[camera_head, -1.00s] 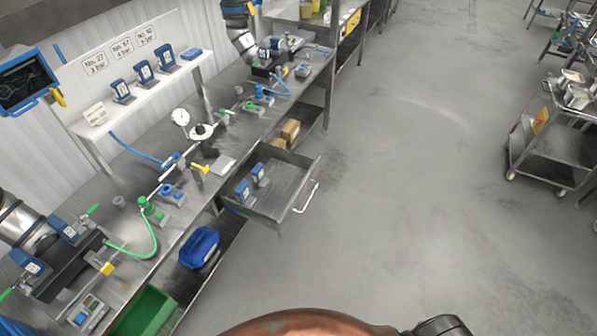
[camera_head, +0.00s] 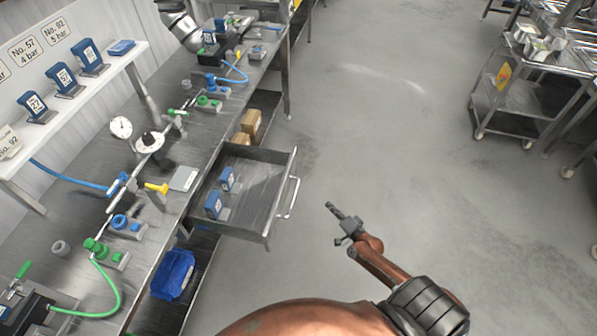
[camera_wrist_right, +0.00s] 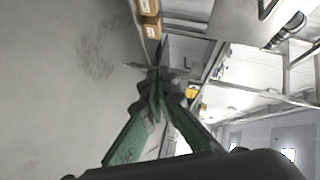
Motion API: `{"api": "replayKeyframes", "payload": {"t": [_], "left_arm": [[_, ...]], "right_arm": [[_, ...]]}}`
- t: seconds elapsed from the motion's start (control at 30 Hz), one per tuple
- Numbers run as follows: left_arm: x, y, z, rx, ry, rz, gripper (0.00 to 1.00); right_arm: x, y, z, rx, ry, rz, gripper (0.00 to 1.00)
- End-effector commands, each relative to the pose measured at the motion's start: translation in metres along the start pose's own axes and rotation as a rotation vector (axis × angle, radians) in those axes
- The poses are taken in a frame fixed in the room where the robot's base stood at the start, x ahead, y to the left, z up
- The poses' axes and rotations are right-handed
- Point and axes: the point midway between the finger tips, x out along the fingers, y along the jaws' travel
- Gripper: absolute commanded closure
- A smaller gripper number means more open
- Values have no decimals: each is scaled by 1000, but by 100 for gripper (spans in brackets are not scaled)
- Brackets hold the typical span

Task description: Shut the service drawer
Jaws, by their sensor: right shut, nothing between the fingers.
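The service drawer (camera_head: 262,232) is pulled out from under the steel workbench, in the middle of the head view. Two blue labelled devices stand inside it, and a pale bar handle (camera_head: 289,197) runs along its front. My right gripper (camera_head: 332,208) is shut and empty. It is over the floor to the right of the handle, apart from it. In the right wrist view the shut fingers (camera_wrist_right: 155,80) point towards the bench, and the drawer (camera_wrist_right: 182,52) shows partly behind them. My left gripper is not in view.
The workbench (camera_head: 185,205) carries valves, hoses, a gauge (camera_head: 121,127) and blue devices. Cardboard boxes (camera_head: 250,122) and a blue container (camera_head: 174,274) are beneath it. A steel cart (camera_head: 510,100) stands at the upper right. The floor right of the drawer is clear.

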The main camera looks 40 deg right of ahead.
Motion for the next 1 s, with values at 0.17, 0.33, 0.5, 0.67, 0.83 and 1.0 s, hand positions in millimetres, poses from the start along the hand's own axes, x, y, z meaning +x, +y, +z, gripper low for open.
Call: {"api": "replayKeyframes", "payload": {"t": [0.17, 0.33, 0.5, 0.67, 0.83, 1.0], "left_arm": [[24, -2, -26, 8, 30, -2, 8], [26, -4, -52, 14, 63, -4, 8], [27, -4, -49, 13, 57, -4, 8], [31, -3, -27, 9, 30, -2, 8], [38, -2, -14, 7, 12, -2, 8], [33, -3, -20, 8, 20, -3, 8]], "right_arm": [[23, -88, -28, 296, 36, -195, 100], [31, -117, -35, 389, 36, -247, 100], [54, -124, -38, 391, 37, -249, 100], [86, -130, -40, 388, 38, -248, 100], [119, -137, -43, 388, 38, -246, 100], [137, -149, -31, 388, 37, -246, 100]]}}
